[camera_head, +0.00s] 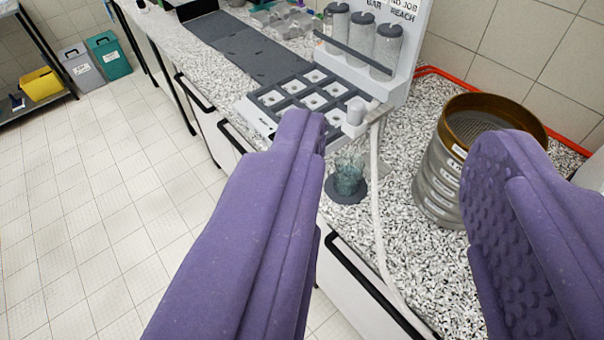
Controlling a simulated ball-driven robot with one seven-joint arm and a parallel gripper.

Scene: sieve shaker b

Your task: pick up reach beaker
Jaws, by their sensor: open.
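A small clear, bluish glass beaker (348,176) stands on a round dark pad (341,196) on the speckled worktop, close to its front edge. My gripper (405,145) shows as two large purple fingers, spread wide apart and empty. The beaker is seen in the gap between the fingers, just right of the left finger, farther off than the fingers. It appears upright and untouched. Part of the pad's left side is close to the left finger's edge.
A stack of metal sieves (440,177) stands right of the beaker, partly behind the right finger. A pale hose (377,215) runs down just right of the beaker. A grey-and-white station (305,92) with upright cylinders (386,50) stands behind. Speckled worktop (405,118) is bare between hose and sieves.

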